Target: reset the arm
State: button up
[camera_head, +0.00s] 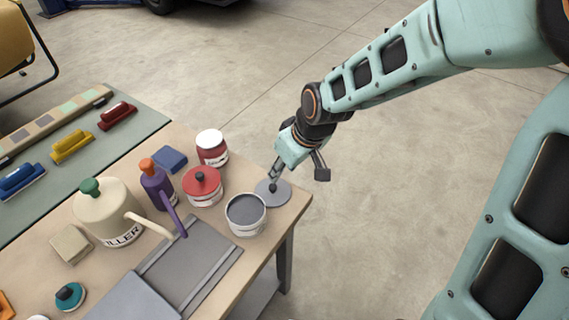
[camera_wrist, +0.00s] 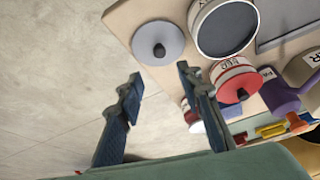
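My gripper (camera_head: 298,178) hangs at the end of my arm, just past the right corner of the workbench. Its two fingers are spread with nothing between them, as the wrist view (camera_wrist: 159,74) also shows. A grey round lid (camera_head: 283,198) with a dark knob lies flat at the bench corner. In the head view one finger overlaps the lid; in the wrist view the lid (camera_wrist: 150,34) lies beyond the fingertips. I cannot tell the exact height of the gripper above the bench.
On the bench (camera_head: 82,276) stand an open grey paint can (camera_head: 246,228), red-lidded can (camera_head: 202,198), white-lidded can (camera_head: 212,156), purple watering can (camera_head: 155,188) and cream watering can (camera_head: 104,212). A grey tray (camera_head: 190,262) lies in front. The floor (camera_head: 400,220) to the right is clear.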

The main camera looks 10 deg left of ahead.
jog(key=shift+s+d+r, duration=0.1)
jog(key=shift+r, duration=0.15)
dwell(0.4)
